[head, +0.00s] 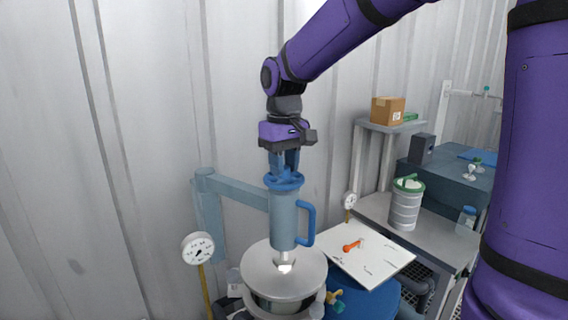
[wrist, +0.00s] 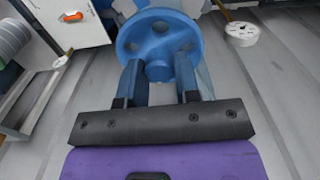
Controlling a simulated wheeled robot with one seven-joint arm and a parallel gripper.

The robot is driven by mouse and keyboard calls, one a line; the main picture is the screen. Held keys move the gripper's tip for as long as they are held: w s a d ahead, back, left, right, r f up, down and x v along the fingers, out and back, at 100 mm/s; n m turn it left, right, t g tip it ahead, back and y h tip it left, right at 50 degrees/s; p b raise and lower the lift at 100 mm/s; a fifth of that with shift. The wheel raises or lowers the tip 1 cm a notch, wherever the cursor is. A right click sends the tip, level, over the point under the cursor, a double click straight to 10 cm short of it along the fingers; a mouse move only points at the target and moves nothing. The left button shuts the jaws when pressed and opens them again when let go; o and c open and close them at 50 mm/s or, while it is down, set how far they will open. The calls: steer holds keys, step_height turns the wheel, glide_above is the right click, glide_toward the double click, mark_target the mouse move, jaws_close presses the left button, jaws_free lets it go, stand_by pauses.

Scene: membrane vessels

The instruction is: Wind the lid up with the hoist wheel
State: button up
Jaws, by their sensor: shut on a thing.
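The blue hoist wheel (head: 285,181) sits on top of a grey-blue hoist cylinder (head: 284,222) with a blue side handle (head: 309,222). My gripper (head: 284,172) points down from above and is shut on the wheel's hub. The wheel (wrist: 158,30) also shows in the wrist view, with my gripper's fingers (wrist: 160,75) on both sides of the hub. The round metal lid (head: 262,270) is below the cylinder, over the vessel (head: 275,303). A blue-grey davit arm (head: 238,190) reaches to the cylinder from a post at left. Whether the lid touches the vessel rim is unclear.
A pressure gauge (head: 198,248) stands left of the lid, and a smaller one (head: 350,200) is to the right. A white board (head: 380,262) with an orange-red handle (head: 351,246) lies right of the vessel. A metal canister (head: 405,208) stands on a bench. A corrugated wall is close behind.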

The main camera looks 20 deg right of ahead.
steer(key=shift+n, duration=1.1)
steer(key=o, duration=0.9)
steer(key=shift+o, duration=0.2)
step_height(320, 180, up, 11)
steer(key=shift+f, duration=0.1)
steer(key=s+d+f+m+t, duration=0.1)
steer(key=s+d+f, duration=0.1)
steer(key=s, duration=0.5)
steer(key=s+d+f+m+t, duration=0.2)
steer(key=s+f, duration=0.1)
steer(key=s, duration=0.5)
steer(key=s+d+f+m+t, duration=0.1)
steer(key=s+d+f+t, duration=0.1)
steer(key=s, duration=0.6)
steer(key=shift+s+d+f+m, duration=0.2)
steer(key=shift+d+f+m, duration=0.15)
steer(key=shift+d+m, duration=0.05)
